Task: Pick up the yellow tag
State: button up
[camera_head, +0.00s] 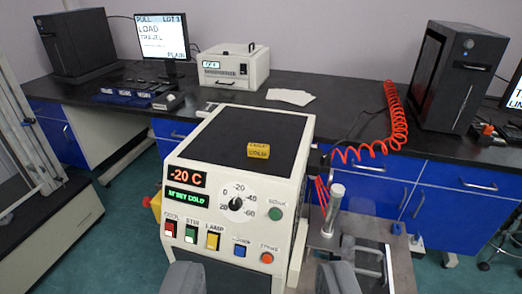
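The yellow tag (259,150) is a small block with dark lettering. It sits on the black top of the white machine (270,120) in the middle of the view. My gripper (265,280) shows at the bottom edge as two grey fingers set wide apart. It is open, and I see nothing between the fingers except the machine's front. The tag is farther off and higher in the picture than the fingers, and they do not touch it.
The machine's front has a -20 C display (187,177), a dial and coloured buttons. A metal fixture with an upright post (334,208) stands close at right. A red coiled hose (395,115) hangs behind it. The black bench (330,85) holds computers and a white box.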

aim_at(253, 149)
jog(key=z, duration=0.05)
jog(key=i, duration=1)
jog(key=u, duration=0.1)
